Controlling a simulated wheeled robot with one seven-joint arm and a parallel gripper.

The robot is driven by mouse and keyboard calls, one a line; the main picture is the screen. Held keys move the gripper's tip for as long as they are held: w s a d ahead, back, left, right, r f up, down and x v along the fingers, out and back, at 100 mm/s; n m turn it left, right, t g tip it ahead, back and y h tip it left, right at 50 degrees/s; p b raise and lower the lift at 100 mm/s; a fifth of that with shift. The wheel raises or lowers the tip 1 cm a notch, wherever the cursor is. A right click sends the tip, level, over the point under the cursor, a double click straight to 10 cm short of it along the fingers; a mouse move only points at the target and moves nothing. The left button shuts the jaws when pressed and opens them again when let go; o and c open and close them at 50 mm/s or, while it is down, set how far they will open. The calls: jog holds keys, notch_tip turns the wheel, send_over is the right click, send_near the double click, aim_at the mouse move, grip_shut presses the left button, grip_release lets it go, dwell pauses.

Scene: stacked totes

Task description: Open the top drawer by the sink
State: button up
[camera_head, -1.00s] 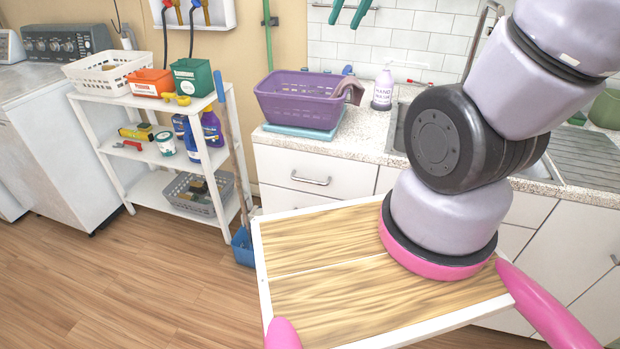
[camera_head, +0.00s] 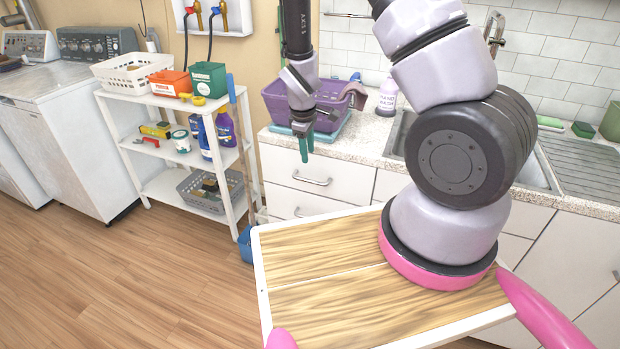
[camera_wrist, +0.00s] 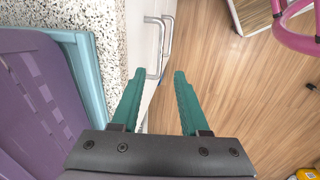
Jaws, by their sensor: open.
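The top drawer (camera_head: 278,168) is a white front just under the speckled counter, left of the sink (camera_head: 398,140). It looks shut. Its metal bar handle (camera_head: 312,181) is in plain view. My gripper (camera_head: 304,158) points down in front of the counter edge, above that handle in the head view. In the wrist view its two green fingers (camera_wrist: 159,74) are apart with nothing held. The upper handle (camera_wrist: 161,50) shows ahead, between the fingertips in that view. I cannot tell whether they touch it.
A second drawer (camera_head: 280,203) with its own handle is below. A purple basket (camera_head: 280,102) on a blue tray stands on the counter close to my gripper; it also shows in the wrist view (camera_wrist: 38,95). A white shelf (camera_head: 225,155) stands left. Open wood floor (camera_head: 120,270) lies in front.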

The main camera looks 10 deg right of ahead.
aim_at(310, 175)
jog(key=f, duration=0.3)
jog(key=w+f, duration=0.1)
jog(key=f, duration=0.3)
jog(key=d+f, duration=0.1)
jog(key=f, duration=0.3)
jog(key=shift+w+d, duration=0.1)
jog(key=shift+w, duration=0.2)
grip_shut()
dwell(1.0)
